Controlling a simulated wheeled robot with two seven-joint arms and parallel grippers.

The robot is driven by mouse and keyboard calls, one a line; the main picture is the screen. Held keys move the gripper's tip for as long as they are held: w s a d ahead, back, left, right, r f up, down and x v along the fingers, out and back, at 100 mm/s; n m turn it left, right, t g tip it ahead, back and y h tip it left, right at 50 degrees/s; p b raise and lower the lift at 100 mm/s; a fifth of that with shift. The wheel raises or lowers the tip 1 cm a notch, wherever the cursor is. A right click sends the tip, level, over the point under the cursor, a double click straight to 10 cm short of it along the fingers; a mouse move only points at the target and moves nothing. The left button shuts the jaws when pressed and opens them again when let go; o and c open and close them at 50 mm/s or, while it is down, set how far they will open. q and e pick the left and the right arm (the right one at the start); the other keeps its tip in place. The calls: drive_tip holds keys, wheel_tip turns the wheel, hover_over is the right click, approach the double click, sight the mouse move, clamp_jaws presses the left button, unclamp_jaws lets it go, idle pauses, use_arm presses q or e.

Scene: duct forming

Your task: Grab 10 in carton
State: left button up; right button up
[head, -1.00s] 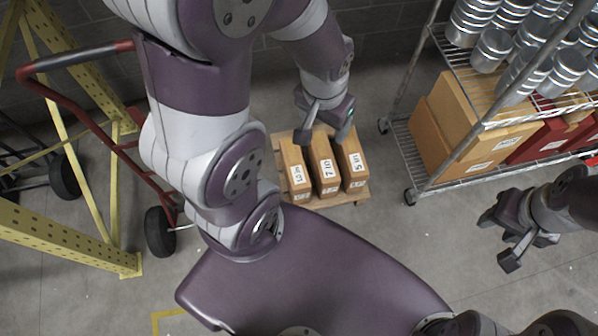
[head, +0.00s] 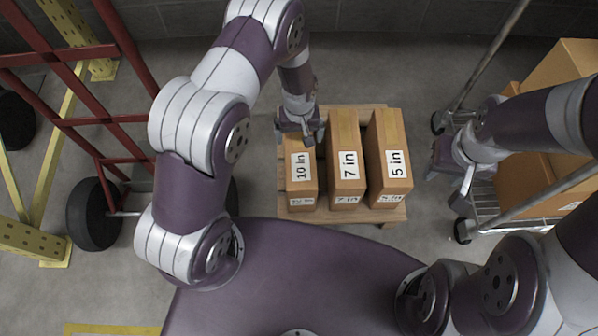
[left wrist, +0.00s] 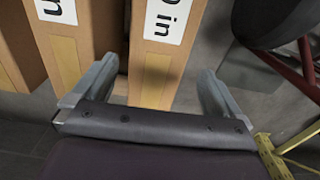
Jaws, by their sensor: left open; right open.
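The 10 in carton (head: 301,172) is a tall brown box at the left of a row of three on a wooden pallet. My left gripper (head: 300,134) is open over its far end. In the left wrist view, the 10 in carton (left wrist: 158,65) shows between the two spread fingers of my left gripper (left wrist: 155,88), one on each side. I cannot tell whether either finger touches it. My right gripper (head: 450,180) is open and empty, right of the cartons by the wire shelf cart.
The 7 in carton (head: 346,165) and 5 in carton (head: 388,155) stand to the right on the pallet (head: 350,216). A red hand truck (head: 75,122) is at left. The wire cart (head: 497,195) with boxes is at right. A block wall is behind.

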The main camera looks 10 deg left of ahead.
sight(299, 148)
use_arm(q)
wheel_tip(299, 148, down, 6)
drive_tip(key=shift+f+b, duration=0.2)
drive_tip(key=shift+b, duration=1)
wheel_tip(299, 148, down, 5)
drive_tip(key=b, duration=0.3)
drive_tip(key=shift+r, duration=0.1)
drive_tip(key=shift+w, duration=0.1)
drive_tip(key=c, duration=1.7)
drive_tip(key=shift+r+p, duration=0.2)
drive_tip(key=shift+p, duration=0.2)
